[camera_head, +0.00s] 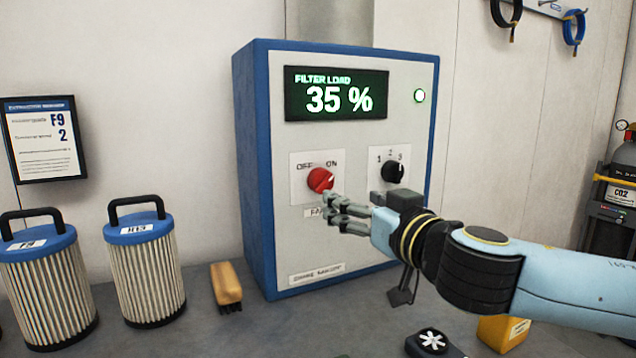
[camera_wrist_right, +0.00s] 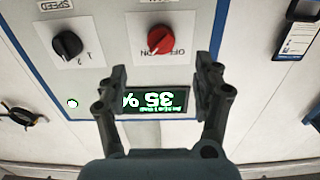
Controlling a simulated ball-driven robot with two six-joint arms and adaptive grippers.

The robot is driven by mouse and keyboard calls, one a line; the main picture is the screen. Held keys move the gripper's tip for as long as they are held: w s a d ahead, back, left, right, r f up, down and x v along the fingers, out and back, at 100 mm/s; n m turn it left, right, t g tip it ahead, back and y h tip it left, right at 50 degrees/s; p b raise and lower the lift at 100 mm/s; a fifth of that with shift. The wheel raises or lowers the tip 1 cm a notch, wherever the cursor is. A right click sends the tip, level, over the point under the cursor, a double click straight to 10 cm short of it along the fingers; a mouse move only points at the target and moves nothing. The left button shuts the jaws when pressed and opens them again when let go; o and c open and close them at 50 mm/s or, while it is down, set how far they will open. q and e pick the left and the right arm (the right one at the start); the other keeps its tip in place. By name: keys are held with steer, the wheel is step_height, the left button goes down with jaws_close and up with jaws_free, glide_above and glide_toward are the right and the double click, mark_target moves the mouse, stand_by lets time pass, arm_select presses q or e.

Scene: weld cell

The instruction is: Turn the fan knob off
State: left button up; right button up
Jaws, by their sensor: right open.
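The red fan knob (camera_head: 320,180) sits on the white front of a blue-edged control box (camera_head: 255,150), between OFF and ON labels. Its light mark points up and right, toward ON. In the right wrist view the red knob (camera_wrist_right: 160,40) shows upside down, beyond the gap between the fingers. My right gripper (camera_head: 335,211) is open and empty, just below and in front of the knob, partly covering the label under it. In its wrist view both fingers (camera_wrist_right: 162,74) are spread apart, with no contact with the knob visible. My left gripper is not in view.
A black numbered speed knob (camera_head: 393,172) is right of the red one. The lit display (camera_head: 337,94) reads 35 %. Two filter cartridges (camera_head: 145,272) and a brush (camera_head: 226,284) stand left of the box. A gas cylinder (camera_head: 622,160) is at far right.

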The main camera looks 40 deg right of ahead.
mark_target(326, 185)
steer(key=x, duration=0.5)
steer(key=shift+w+d+r+p, duration=0.1)
steer(key=shift+w+r+p, duration=0.15)
steer(key=shift+w+p, duration=0.05)
steer(key=x, duration=0.4)
steer(key=shift+f+p, duration=0.1)
steer(key=shift+p, duration=0.25)
steer(key=shift+w+f, duration=0.1)
steer(key=shift+w, duration=0.35)
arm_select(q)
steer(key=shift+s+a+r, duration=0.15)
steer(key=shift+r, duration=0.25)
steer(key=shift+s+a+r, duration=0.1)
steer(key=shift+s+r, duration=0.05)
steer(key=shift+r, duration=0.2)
arm_select(e)
steer(key=shift+c, duration=0.2)
steer(key=c, duration=0.4)
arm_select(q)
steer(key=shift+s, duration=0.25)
arm_select(e)
steer(key=c, duration=0.8)
